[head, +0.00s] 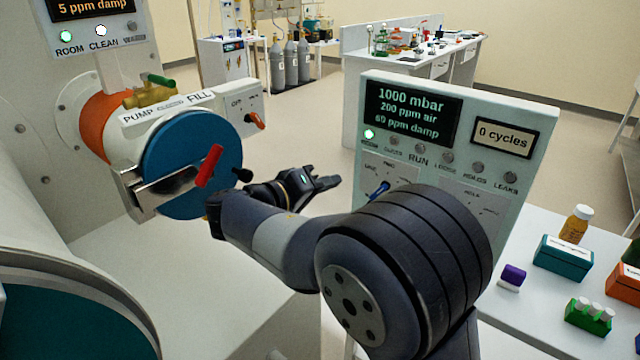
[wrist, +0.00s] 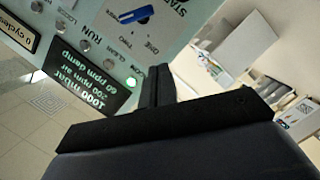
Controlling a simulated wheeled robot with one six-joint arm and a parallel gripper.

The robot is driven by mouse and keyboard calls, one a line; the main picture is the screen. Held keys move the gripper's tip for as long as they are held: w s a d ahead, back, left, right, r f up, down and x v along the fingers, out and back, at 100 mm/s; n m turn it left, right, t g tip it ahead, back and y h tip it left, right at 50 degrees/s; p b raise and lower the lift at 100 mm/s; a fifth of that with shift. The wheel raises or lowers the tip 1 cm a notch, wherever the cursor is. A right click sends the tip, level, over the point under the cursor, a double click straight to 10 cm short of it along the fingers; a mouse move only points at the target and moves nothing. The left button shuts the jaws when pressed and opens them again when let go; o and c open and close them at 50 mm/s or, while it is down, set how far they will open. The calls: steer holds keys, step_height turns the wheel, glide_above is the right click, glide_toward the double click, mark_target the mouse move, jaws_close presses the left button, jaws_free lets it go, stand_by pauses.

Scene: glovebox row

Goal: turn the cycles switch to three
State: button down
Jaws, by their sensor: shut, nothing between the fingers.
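The control panel (head: 350,150) stands upright right of centre in the head view. A switch with a blue handle (head: 378,190) sits on its lower left and shows at the top of the wrist view (wrist: 136,15). Words reading ONE, TWO and part of START are printed around it there; I cannot tell which mark it points to. The cycles display (head: 505,137) reads 0 cycles. My gripper (head: 328,182) is shut and empty, left of the panel and apart from the switch. Its fingers (wrist: 158,85) show in the wrist view. My arm hides the panel's lower part.
The blue round door (head: 195,150) with a red handle (head: 209,166) is left of my gripper. A white table (head: 540,300) at right holds a teal box (head: 564,257), a bottle (head: 576,224) and a green tube rack (head: 589,317). Open floor lies behind.

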mark_target(378, 192)
steer(key=x, duration=0.5)
steer(key=shift+d+p, duration=0.35)
steer(key=shift+p, duration=0.05)
steer(key=shift+s+d+f, duration=0.85)
steer(key=shift+d+f, duration=0.3)
